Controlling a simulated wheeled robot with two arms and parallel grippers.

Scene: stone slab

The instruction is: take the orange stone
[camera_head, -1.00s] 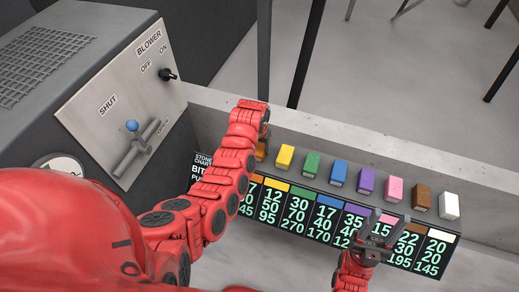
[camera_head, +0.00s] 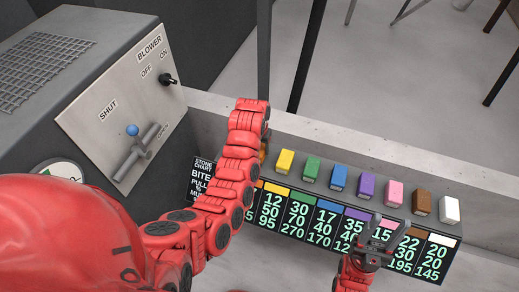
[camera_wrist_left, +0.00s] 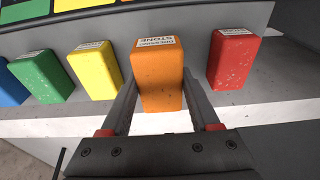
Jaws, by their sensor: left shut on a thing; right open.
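The orange stone (camera_wrist_left: 158,78) is a block with a printed label on its top, between the two fingers of my left gripper (camera_wrist_left: 160,88) in the left wrist view. The fingers are shut on its sides. I cannot tell whether it still touches the slab. In the head view only a sliver of the orange stone (camera_head: 263,151) shows beside my left arm, which hides the left fingers.
A red stone (camera_wrist_left: 233,60) and a yellow stone (camera_wrist_left: 95,70) flank the orange one. Several other coloured stones, ending with a white stone (camera_head: 449,209), line the ledge. A grey blower machine (camera_head: 110,90) with a lever stands at the left.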

